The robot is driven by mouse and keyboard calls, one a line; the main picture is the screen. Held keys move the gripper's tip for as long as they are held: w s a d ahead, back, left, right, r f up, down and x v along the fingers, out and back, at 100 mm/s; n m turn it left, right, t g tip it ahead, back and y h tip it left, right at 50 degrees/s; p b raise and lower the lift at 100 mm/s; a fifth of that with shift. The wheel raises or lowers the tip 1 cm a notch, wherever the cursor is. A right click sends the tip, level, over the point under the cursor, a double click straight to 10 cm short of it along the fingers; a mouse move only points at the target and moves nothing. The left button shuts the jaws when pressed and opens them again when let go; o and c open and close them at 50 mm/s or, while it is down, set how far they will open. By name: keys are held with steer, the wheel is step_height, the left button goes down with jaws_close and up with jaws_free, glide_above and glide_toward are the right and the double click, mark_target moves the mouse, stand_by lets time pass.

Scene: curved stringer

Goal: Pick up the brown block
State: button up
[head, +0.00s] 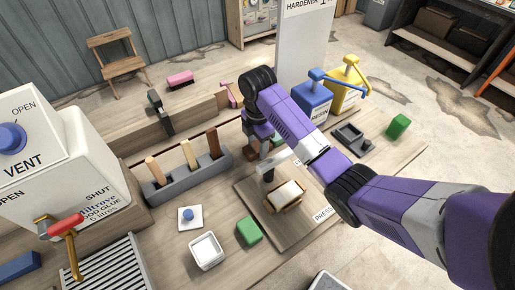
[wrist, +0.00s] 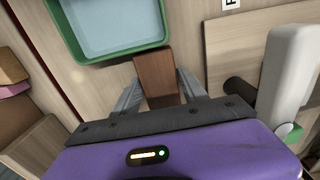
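The brown block (wrist: 157,78) is in the upper middle of the wrist view, between the two fingers of my gripper (wrist: 160,85). The fingers flank it closely on both sides. I cannot tell whether they press on it. In the head view a small part of the brown block (head: 250,154) shows just below my gripper (head: 257,142), low over the bench. The wrist and fingers hide much of that spot.
A green-rimmed tray (wrist: 110,58) lies just beyond the block in the wrist view. A white-headed mallet (wrist: 285,75) is at the right. In the head view a grey rack (head: 185,182) stands left of my gripper, and blue (head: 312,100) and yellow (head: 345,90) dispensers stand behind.

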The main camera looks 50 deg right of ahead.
steer(key=c, duration=0.9)
steer(key=shift+r, duration=0.1)
steer(key=shift+c, duration=0.2)
